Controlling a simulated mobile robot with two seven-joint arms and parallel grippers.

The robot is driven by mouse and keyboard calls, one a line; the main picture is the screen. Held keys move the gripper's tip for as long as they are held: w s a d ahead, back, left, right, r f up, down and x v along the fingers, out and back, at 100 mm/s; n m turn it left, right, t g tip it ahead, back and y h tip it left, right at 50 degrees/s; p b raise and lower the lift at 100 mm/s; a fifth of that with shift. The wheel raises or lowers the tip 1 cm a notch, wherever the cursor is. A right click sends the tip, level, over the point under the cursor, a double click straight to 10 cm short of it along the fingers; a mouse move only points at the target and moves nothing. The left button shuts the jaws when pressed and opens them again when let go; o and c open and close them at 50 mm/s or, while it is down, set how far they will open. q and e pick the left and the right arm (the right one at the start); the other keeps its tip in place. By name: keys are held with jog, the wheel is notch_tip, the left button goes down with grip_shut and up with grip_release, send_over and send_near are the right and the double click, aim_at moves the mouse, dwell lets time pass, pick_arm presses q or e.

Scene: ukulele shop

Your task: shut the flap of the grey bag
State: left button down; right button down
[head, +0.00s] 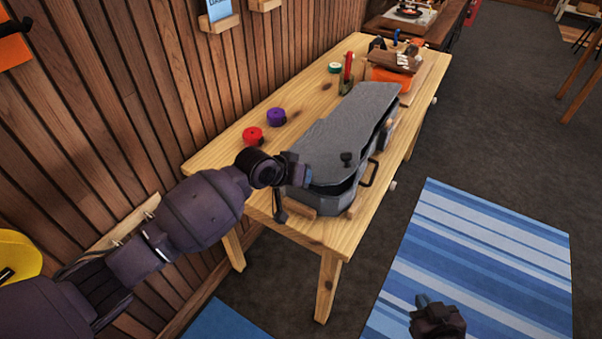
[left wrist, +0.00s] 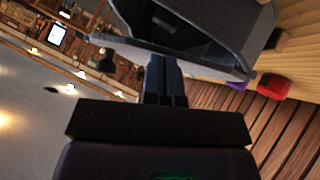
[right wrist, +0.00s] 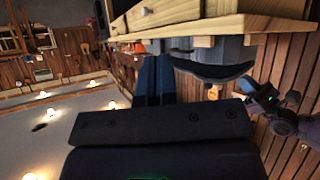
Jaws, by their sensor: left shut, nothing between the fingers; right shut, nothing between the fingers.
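The grey bag (head: 338,140) lies lengthwise on the wooden table, its flap uppermost. The flap stands slightly raised, with a dark gap along the right side and near end. My left gripper (head: 300,172) is at the bag's near left end, its fingertips hard to make out there. In the left wrist view my left gripper (left wrist: 165,62) is shut and empty, its tips at the edge of the grey flap (left wrist: 205,58); contact is unclear. My right gripper (head: 422,300) is shut and empty, low, right of the table. The bag also shows in the right wrist view (right wrist: 215,68).
An orange box (head: 388,78) stands at the far end. A wooden wall borders the left; the floor right is open, with a striped rug (head: 480,255).

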aim_at(329, 201)
pick_arm(q)
jog(key=shift+s+d+f, duration=0.15)
jog(key=shift+d+f, duration=0.05)
jog(key=shift+f, duration=0.3)
jog(key=shift+s+d+f, duration=0.1)
jog(key=shift+d+f, duration=0.1)
jog(key=shift+f, duration=0.9)
jog(key=shift+s+f, duration=0.2)
jog(key=shift+f, duration=0.05)
pick_arm(e)
jog(key=shift+s+d+f, duration=0.1)
jog(key=shift+s+f, duration=0.15)
jog(key=shift+s, duration=0.5)
jog(key=shift+w, duration=0.1)
